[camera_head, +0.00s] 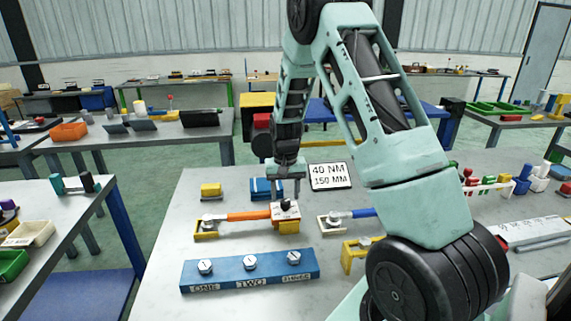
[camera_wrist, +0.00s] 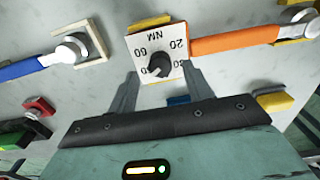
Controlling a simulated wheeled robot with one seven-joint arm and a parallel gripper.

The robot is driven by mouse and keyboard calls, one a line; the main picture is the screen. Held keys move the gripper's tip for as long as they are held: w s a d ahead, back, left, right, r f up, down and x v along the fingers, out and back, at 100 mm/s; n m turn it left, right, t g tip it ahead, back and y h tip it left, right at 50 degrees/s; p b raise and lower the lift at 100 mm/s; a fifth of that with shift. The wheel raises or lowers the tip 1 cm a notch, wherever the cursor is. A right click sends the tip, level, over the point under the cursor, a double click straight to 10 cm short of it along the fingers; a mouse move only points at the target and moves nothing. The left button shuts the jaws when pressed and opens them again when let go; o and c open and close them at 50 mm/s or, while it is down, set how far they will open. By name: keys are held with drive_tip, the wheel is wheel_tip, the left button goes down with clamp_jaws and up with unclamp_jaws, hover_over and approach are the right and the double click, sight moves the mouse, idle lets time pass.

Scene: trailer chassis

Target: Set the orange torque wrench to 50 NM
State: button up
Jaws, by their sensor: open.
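The orange torque wrench (camera_head: 249,215) lies on the table, its head in a yellow holder at left. At its right end is a white dial plate (camera_wrist: 146,42) with a black knob (camera_wrist: 159,65); "NM", 20 and 60 are readable, upside down in the wrist view. The knob's exact setting cannot be told. My gripper (camera_head: 286,193) is open, pointing down over the dial end. In the wrist view its fingers (camera_wrist: 161,80) are spread to either side of the knob, with no visible contact. The orange handle (camera_wrist: 235,40) shows at right.
A sign (camera_head: 330,176) behind reads "40 NM 150 MM". A blue-handled wrench (camera_head: 352,214) lies to the right. A blue block (camera_head: 250,268) with bolts labelled ONE, TWO, THREE is in front. Yellow (camera_head: 211,190) and blue (camera_head: 262,189) pieces stand behind the orange wrench.

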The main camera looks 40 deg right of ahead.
sight(285, 201)
wheel_tip(285, 201, up, 15)
drive_tip(key=b, duration=0.2)
drive_tip(key=shift+f, duration=0.1)
idle(0.5)
drive_tip(key=s+a+n+y, duration=0.1)
drive_tip(key=s+a+n, duration=0.25)
drive_tip(key=a, duration=0.95)
drive_tip(key=s+a+n, duration=0.3)
drive_tip(key=a+n, duration=0.1)
drive_tip(key=a, duration=0.9)
drive_tip(key=s+a+f+n, duration=0.2)
drive_tip(key=s+a+n, duration=0.2)
drive_tip(key=s, duration=0.6)
drive_tip(key=s+a+f+n, duration=0.2)
drive_tip(key=s+a+n, duration=0.1)
drive_tip(key=s+a, duration=0.5)
drive_tip(key=shift+s+n, duration=0.35)
drive_tip(key=shift+s, duration=0.8)
